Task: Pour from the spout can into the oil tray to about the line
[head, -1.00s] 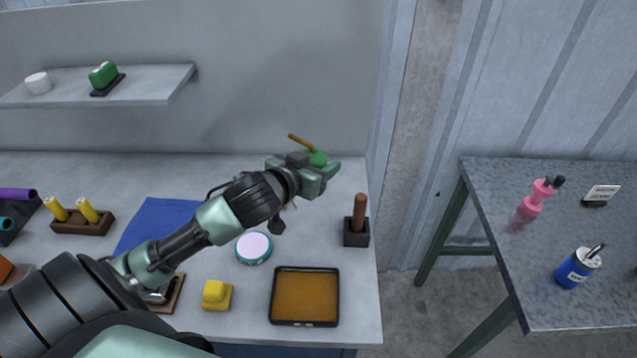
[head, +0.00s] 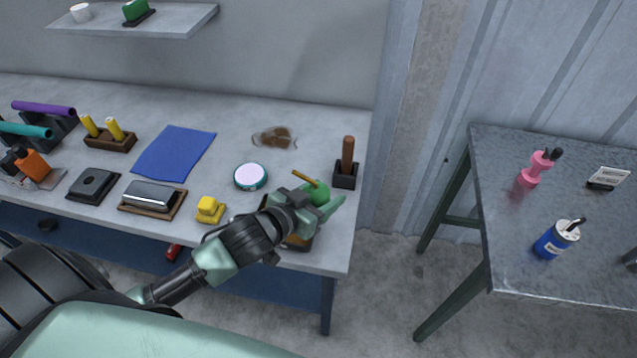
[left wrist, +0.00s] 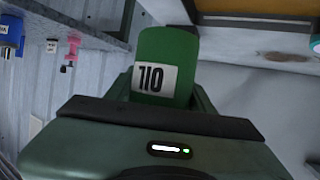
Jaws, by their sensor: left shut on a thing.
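My left gripper (head: 326,208) is shut on the green spout can (head: 317,191), which has a thin brownish spout (head: 304,178) pointing up and left. The gripper and can are above the oil tray (head: 299,243) at the counter's front right. The arm hides most of the tray in the head view. Its underside or edge and amber inside (left wrist: 255,6) show at the top of the left wrist view. The line and level cannot be made out. My right gripper is out of view.
A brown-handled tool in a black holder (head: 346,177) stands right of the can. A brown see-through patch (head: 274,138) lies behind. A side table (head: 500,215) stands right.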

